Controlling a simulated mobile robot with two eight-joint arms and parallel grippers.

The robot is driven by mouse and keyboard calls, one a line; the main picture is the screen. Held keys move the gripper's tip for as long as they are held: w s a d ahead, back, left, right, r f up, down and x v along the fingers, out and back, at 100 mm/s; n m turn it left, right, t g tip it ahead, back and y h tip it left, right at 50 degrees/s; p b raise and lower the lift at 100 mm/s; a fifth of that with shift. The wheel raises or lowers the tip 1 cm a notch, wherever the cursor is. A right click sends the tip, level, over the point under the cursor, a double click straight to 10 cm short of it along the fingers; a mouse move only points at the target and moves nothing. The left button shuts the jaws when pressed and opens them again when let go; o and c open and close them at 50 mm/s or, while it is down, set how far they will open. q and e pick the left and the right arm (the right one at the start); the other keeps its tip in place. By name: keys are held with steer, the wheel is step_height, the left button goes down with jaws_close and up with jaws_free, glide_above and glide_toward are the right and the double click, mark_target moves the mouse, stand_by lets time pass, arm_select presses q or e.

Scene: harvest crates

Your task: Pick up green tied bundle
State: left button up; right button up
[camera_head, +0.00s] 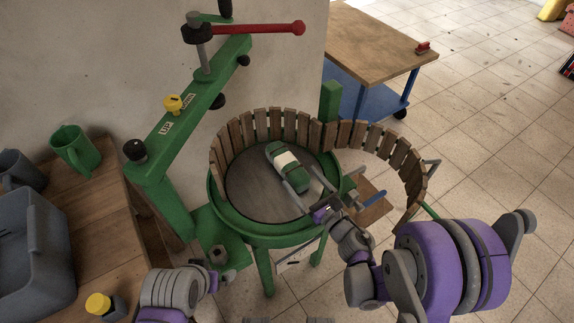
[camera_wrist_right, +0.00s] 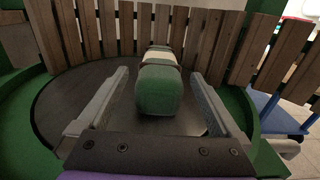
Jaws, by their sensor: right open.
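The green tied bundle (camera_head: 289,167) lies on the dark round plate (camera_head: 250,196) of the green press, inside its slatted wooden cage. It is a green roll with a pale band around its middle. My right gripper (camera_head: 300,182) is open at the bundle's near end. In the right wrist view the bundle (camera_wrist_right: 160,88) lies ahead between the two open fingers (camera_wrist_right: 160,98), with a gap on each side. My left arm (camera_head: 180,288) shows at the bottom left; its fingers are not clearly visible.
The wooden slats (camera_head: 268,124) stand around the back of the plate, and a hinged section (camera_head: 400,165) swings open at right. A green press arm with a red handle (camera_head: 270,29) rises at left. A wooden table (camera_head: 95,215) holds a grey crate (camera_head: 35,250) and a green mug (camera_head: 76,148).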

mark_target(292, 166)
steer(key=x, duration=0.6)
steer(key=shift+s, duration=0.1)
steer(key=shift+c, duration=0.3)
jaws_close()
